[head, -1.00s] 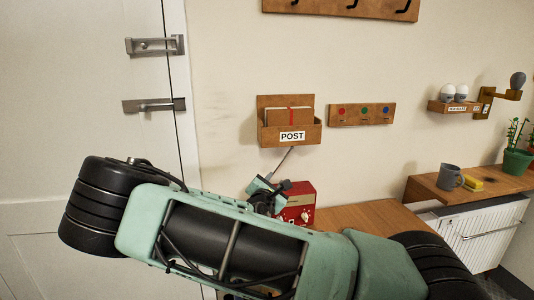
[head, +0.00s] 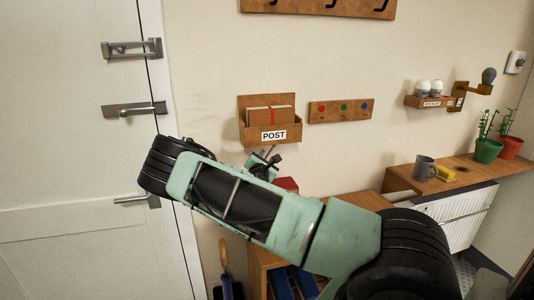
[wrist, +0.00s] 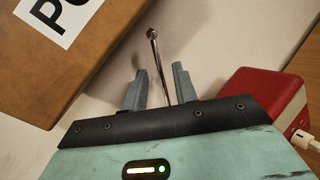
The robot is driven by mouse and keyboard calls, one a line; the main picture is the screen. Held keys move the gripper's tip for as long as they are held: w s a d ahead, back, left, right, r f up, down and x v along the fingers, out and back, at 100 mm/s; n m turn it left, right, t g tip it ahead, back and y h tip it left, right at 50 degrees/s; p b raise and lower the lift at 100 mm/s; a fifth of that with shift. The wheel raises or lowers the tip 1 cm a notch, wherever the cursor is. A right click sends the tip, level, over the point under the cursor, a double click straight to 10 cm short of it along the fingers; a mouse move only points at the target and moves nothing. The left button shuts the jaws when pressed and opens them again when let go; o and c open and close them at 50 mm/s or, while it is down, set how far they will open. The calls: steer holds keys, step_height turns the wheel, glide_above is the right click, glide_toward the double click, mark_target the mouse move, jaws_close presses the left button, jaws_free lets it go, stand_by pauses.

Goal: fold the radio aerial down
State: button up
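The red radio (wrist: 258,97) shows in the wrist view at the right, beside my gripper, with a pale plug or cable end at its lower side. In the head view only a bit of the radio (head: 288,184) shows behind my arm. The thin metal aerial (wrist: 157,58) stands up, tilted, with a small round tip. My gripper (wrist: 160,69) is open; in the wrist view the aerial passes between its two fingers with a gap on each side. The aerial's foot is hidden by the gripper body. In the head view my gripper (head: 263,161) is below the post box.
The wooden post box (head: 270,121) is on the wall just above my gripper; its corner (wrist: 75,70) is close on the left in the wrist view. A wooden shelf (head: 358,204) is behind my arm.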

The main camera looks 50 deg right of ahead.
steer(key=shift+x, duration=0.75)
jaws_close()
steer(key=shift+s+d+f, duration=0.1)
steer(key=d+f+m+b, duration=0.1)
steer(key=s+d+f+m+y+b, duration=0.1)
steer(key=s+d+f+m, duration=0.1)
steer(key=shift+f+m+g+y+b, duration=0.3)
steer(key=shift+m+g+y+b, duration=0.1)
steer(key=shift+s+d+f+m+y+b, duration=0.1)
steer(key=shift+d+f+m+y+b, duration=0.2)
steer(key=shift+f+m, duration=0.15)
steer(key=shift+s+d+f+m+y+b, duration=0.2)
steer(key=shift+f+m+y+b, duration=0.15)
steer(key=shift+f, duration=0.25)
steer(key=shift+s+d+f+m+y+b, duration=0.1)
steer(key=shift+d+f+m+y+b, duration=0.15)
steer(key=shift+f+m, duration=0.2)
steer(key=shift+f, duration=0.1)
